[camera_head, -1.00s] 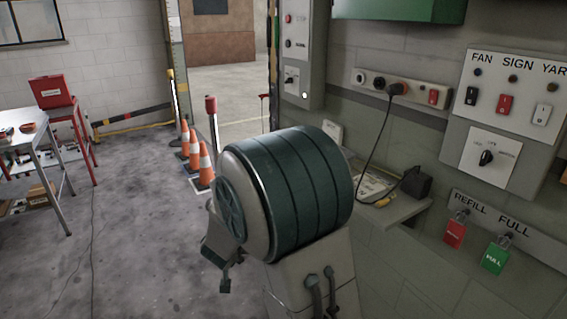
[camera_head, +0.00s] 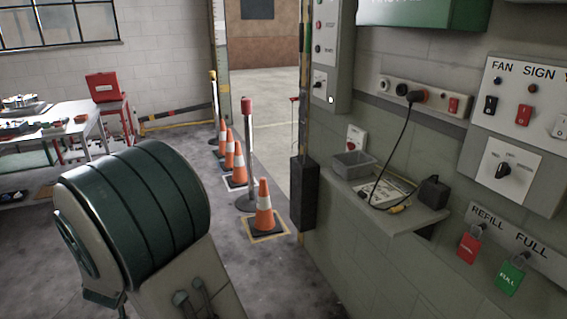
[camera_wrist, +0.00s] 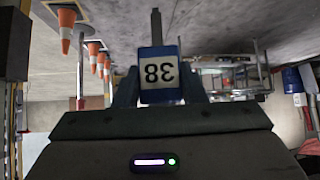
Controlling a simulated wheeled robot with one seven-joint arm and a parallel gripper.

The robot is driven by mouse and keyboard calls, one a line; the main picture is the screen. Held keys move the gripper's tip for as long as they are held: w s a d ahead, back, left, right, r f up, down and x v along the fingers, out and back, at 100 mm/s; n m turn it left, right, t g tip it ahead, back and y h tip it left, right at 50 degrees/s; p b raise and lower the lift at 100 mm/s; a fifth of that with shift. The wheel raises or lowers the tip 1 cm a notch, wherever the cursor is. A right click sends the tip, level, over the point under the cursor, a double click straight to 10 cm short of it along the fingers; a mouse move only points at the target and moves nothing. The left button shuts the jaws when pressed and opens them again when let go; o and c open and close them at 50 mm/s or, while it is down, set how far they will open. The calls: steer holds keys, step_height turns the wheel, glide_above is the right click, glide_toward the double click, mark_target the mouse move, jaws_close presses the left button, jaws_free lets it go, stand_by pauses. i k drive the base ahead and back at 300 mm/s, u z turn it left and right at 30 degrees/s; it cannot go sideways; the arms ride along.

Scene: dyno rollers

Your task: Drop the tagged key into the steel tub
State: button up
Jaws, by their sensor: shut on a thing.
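The tagged key (camera_wrist: 156,28) is in my gripper (camera_wrist: 158,90) in the wrist view. Its tag (camera_wrist: 158,73) is white with blue edges and reads 38, upside down. The fingers are closed on either side of the tag, and the dark shaft points away from my gripper. My gripper and the key do not show in the head view. A small grey open tub (camera_head: 352,165), which looks like the steel tub, stands on the wall shelf (camera_head: 415,222). Its inside is mostly hidden. It cannot be made out in the wrist view.
The shelf also holds papers (camera_head: 388,190) and a black plug-in block (camera_head: 433,192) with a cable. Traffic cones (camera_head: 263,210) and a post (camera_head: 247,150) stand on the floor. A workbench (camera_head: 95,108) is at left.

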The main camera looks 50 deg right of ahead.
mark_target(357, 172)
steer(key=i, duration=1.65)
steer(key=z, duration=3.15)
